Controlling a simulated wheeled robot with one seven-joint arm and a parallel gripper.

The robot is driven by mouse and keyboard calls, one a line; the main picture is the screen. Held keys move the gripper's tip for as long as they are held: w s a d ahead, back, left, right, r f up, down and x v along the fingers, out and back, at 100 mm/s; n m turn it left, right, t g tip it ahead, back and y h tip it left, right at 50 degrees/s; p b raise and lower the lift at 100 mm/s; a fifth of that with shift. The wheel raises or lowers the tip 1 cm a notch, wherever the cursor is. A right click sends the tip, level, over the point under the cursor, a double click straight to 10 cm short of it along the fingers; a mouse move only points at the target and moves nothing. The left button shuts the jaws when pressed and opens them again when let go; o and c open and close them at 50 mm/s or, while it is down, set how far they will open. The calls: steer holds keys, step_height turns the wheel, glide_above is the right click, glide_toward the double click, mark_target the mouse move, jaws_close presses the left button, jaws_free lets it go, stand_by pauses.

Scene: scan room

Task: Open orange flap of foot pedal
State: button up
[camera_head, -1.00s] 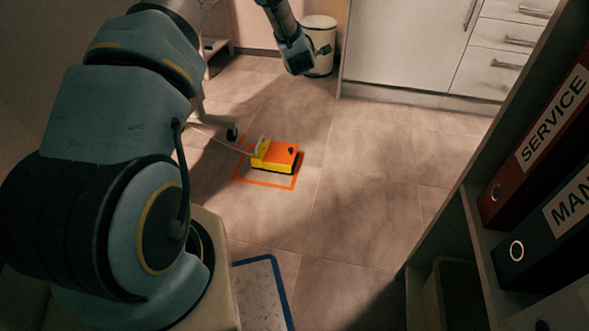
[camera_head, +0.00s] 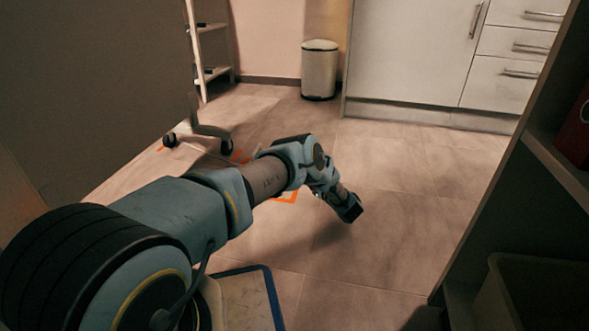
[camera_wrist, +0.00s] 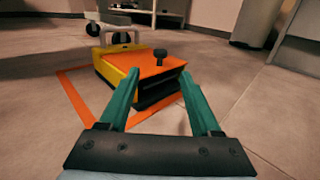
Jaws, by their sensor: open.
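The foot pedal (camera_wrist: 122,62) shows in the wrist view, yellow at the side with a flat orange flap (camera_wrist: 143,66) on top. A small black knob (camera_wrist: 160,54) stands on the flap near its right edge. A dark gap shows below the flap on the side facing me, and the flap looks closed or nearly so. My gripper (camera_wrist: 162,82) is open and empty, its two green fingers in front of the pedal, apart from the knob. In the head view my gripper (camera_head: 350,211) is low over the floor, and my arm hides the pedal.
An orange floor outline (camera_head: 284,197) surrounds the pedal spot. A castor stand (camera_wrist: 120,30) is just behind the pedal. A white bin (camera_head: 319,70) and cabinets (camera_head: 410,50) stand at the back. A shelf unit (camera_head: 500,215) is at right. Floor right of my gripper is clear.

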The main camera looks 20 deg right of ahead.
steer(key=b+x, duration=0.5)
steer(key=x, duration=0.3)
steer(key=shift+w+a+f, duration=0.1)
steer(key=shift+w+f, duration=0.1)
steer(key=shift+w, duration=0.1)
steer(key=shift+w+a+r, duration=0.2)
steer(key=shift+w, duration=0.5)
jaws_close()
stand_by(0.5)
